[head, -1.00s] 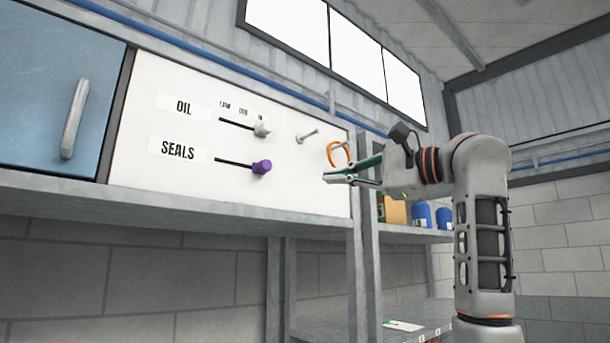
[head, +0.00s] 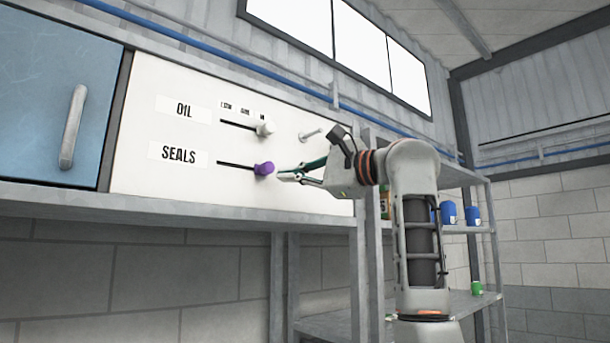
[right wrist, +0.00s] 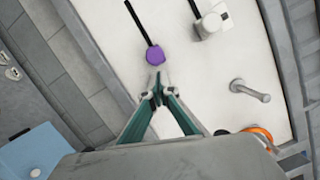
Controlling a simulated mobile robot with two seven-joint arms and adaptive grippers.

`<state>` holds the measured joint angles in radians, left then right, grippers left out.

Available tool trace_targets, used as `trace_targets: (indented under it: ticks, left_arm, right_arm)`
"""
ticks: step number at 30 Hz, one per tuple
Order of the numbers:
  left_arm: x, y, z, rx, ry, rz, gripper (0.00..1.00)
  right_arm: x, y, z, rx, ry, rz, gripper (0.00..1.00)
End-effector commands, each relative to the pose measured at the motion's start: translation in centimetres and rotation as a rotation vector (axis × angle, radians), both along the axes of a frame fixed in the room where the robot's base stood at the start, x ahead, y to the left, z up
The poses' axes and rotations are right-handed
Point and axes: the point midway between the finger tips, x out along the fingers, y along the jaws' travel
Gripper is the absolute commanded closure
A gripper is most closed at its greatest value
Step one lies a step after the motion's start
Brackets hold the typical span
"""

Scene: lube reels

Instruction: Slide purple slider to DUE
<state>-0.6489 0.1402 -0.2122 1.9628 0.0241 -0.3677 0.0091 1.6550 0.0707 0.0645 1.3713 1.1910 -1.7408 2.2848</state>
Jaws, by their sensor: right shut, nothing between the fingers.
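The purple slider knob (head: 264,169) sits at the right end of its dark slot in the SEALS row (head: 179,153) of the white panel. Above it, a white knob (head: 265,129) sits at the right end of the OIL row's slot, under small labels (head: 242,111) too small to read surely. My right gripper (head: 281,175) is shut and empty, its fingertips just right of the purple knob. The right wrist view shows the purple knob (right wrist: 155,56) just beyond the fingertips (right wrist: 158,84); I cannot tell whether they touch. My left gripper is not in view.
A metal peg (head: 311,134) sticks out of the panel at the right. A blue cabinet door with a handle (head: 73,126) is at the left. Shelves at the right hold blue containers (head: 448,212). A ledge (head: 200,201) runs below the panel.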

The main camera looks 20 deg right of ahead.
Motion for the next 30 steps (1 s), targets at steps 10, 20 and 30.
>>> trace_targets:
  ticks: [10, 20, 30]
  left_arm:
    - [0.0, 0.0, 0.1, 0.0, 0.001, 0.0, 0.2]
    - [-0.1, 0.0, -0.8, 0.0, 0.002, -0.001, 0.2]
    - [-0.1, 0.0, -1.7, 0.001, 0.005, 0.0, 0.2]
  right_arm:
    - [-0.3, 0.8, 0.2, 0.002, 0.001, 0.0, 1.0]
    - [-1.0, 2.6, 0.1, -0.002, -0.001, 0.002, 1.0]
    - [-1.9, 5.1, 0.3, 0.0, 0.0, 0.001, 1.0]
